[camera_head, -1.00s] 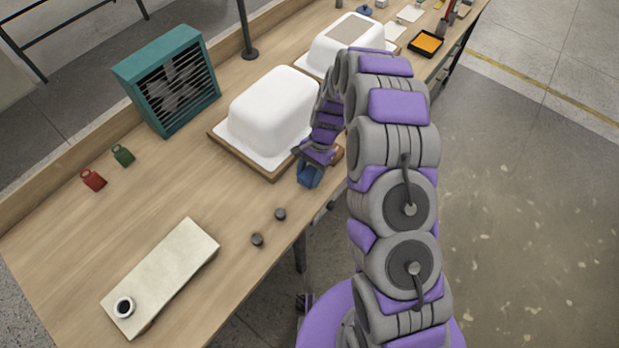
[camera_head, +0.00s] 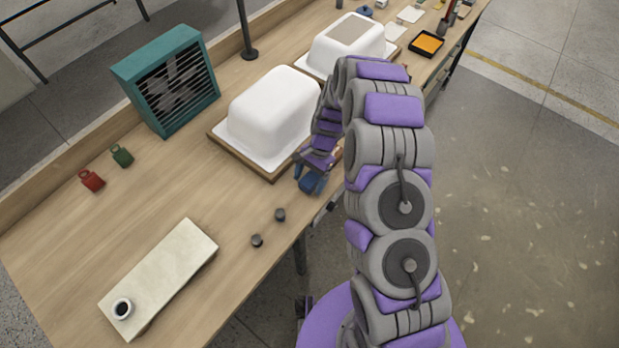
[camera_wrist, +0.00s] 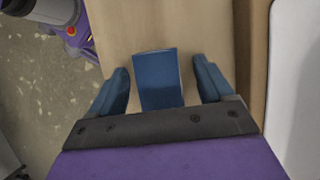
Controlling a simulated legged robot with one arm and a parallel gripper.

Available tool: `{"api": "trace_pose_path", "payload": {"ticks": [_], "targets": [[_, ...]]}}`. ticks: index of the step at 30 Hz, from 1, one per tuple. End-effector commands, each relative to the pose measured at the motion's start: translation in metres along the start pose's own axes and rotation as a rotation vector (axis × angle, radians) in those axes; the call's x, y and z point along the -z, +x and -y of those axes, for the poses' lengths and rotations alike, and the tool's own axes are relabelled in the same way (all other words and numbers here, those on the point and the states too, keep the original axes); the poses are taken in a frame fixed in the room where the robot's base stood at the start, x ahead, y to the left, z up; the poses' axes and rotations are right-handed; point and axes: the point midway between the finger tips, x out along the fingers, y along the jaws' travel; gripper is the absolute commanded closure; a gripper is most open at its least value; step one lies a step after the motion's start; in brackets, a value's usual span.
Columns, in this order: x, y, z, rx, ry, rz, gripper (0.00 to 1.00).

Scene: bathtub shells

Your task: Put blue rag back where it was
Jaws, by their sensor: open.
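The blue rag (camera_wrist: 158,82) shows in the wrist view as a flat, folded rectangle on the wooden bench top. It lies between the two dark blue fingers of my gripper (camera_wrist: 162,70), with a visible gap on each side. My gripper is open, and its near parts cover the rag's near end. In the head view my gripper (camera_head: 311,184) is low at the bench's front edge, beside the near white tub shell. There I cannot clearly separate the rag from the blue fingers.
The near white tub shell (camera_head: 270,108) sits on a wooden board just behind my gripper. Two dark knobs (camera_head: 268,227) and a pale slab (camera_head: 160,275) lie to the front left. Bench between them is clear.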

Motion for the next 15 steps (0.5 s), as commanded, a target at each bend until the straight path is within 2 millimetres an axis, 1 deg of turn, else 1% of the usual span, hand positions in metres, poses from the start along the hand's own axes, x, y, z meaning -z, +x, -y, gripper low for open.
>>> {"api": "trace_pose_path", "payload": {"ticks": [5,8,11,15], "targets": [[0.0,-0.009,0.0,0.001,0.0,-0.001,0.2],[0.0,-0.021,0.0,0.002,0.001,0.0,0.2],[0.0,-0.038,0.0,0.004,0.0,-0.002,0.2],[0.001,-0.067,0.001,0.005,0.0,-0.004,0.2]]}}
